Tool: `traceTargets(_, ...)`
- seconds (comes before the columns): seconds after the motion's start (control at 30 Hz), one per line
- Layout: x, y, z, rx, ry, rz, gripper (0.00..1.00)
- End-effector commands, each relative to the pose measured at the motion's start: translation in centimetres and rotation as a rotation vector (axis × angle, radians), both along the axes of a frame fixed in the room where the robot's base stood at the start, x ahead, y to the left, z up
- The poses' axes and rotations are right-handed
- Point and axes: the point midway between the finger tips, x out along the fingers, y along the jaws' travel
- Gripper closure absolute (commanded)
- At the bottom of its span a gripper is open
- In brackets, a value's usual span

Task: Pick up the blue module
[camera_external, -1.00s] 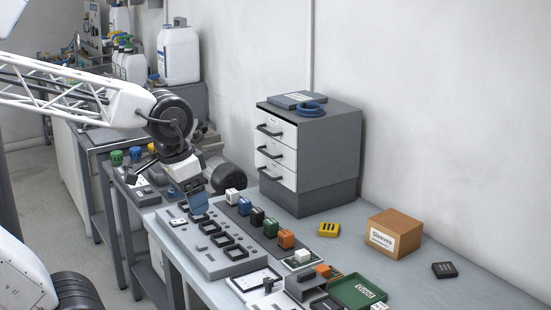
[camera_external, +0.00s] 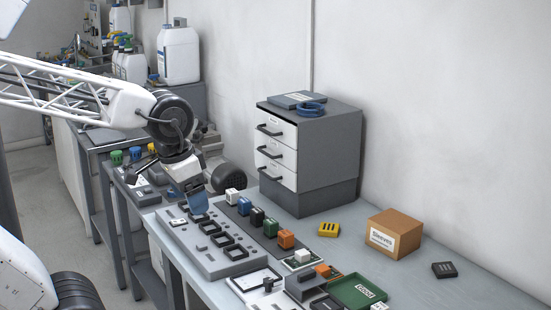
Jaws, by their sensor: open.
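The blue module (camera_external: 244,206) stands on a dark strip on the table, in a row between a white module (camera_external: 232,195) and a black or dark green module (camera_external: 257,217). My gripper (camera_external: 197,206) hangs to the left of the row, above the far left end of the grey socket plate (camera_external: 228,264). It is open, with nothing visible between its fingers. A bluish flat part shows at its tip. The gap between the fingers is too small to make out. The blue module is apart from my gripper and in plain view.
Further along the row stand a green module (camera_external: 270,227) and an orange module (camera_external: 286,239). A grey drawer cabinet (camera_external: 329,155) stands behind the row. A yellow block (camera_external: 329,230), a cardboard box (camera_external: 394,233) and a green tray (camera_external: 357,291) are to the right.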

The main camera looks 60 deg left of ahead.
Motion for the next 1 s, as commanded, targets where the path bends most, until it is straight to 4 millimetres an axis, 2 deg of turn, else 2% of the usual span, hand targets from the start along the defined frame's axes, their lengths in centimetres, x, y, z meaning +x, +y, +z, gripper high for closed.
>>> traceTargets(0.2, 0.0, 0.0, 0.0, 0.000, 0.000, 0.000, 0.18)
traceTargets(0.23, 0.0, 0.0, 0.0, 0.000, 0.000, 0.000, 0.19)
traceTargets(0.3, 0.0, 0.0, 0.0, 0.000, 0.000, 0.000, 0.30)
traceTargets(0.33, 0.0, 0.0, 0.0, 0.000, 0.000, 0.000, 0.32)
traceTargets(0.77, 0.4, -0.1, -0.3, -0.034, 0.010, 0.035, 0.32)
traceTargets(1.0, 2.7, -0.4, -1.6, -0.199, 0.054, 0.210, 0.32)
